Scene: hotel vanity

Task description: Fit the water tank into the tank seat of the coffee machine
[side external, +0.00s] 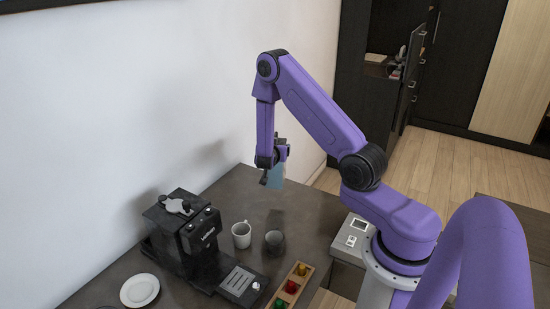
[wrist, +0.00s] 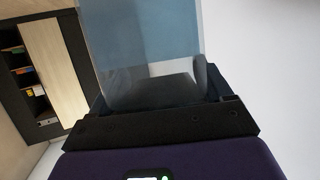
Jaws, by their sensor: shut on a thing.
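The water tank (side external: 277,176) is a translucent bluish container. My gripper (side external: 270,178) is shut on it and holds it in the air above the far part of the counter. In the wrist view the tank (wrist: 155,40) fills the upper middle, between the dark fingers of my gripper (wrist: 160,90). The black coffee machine (side external: 183,235) stands on the counter at the lower left, apart from the tank. I cannot make out its tank seat clearly.
A white mug (side external: 241,235) and a dark grey cup (side external: 275,242) stand right of the machine. A white saucer (side external: 139,290) lies at the left front. A wooden tray (side external: 291,288) holds colored capsules. A white wall (side external: 110,110) borders the counter (side external: 235,190), whose far end is clear.

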